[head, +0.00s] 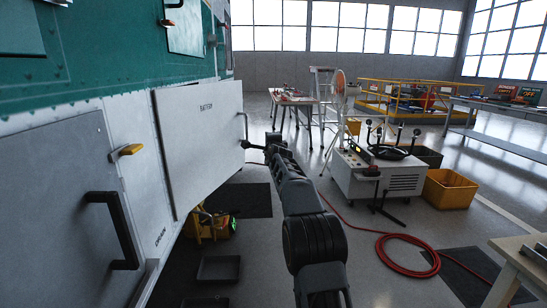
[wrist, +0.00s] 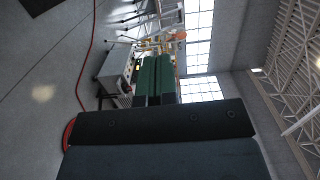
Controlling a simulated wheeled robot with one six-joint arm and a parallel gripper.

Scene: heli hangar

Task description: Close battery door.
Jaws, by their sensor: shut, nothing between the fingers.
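The battery door (head: 198,140) is a white panel labelled BATTERY on the left in the head view. In the wrist view the two dark green fingers (wrist: 157,62) lie together, and the door is not visible there.
A second panel with a black handle (head: 116,230) and a yellow latch (head: 126,150) are at near left. A white cart (head: 385,184), a yellow bin (head: 449,190) and a red hose (head: 407,262) are at right. Open floor lies between cart and door.

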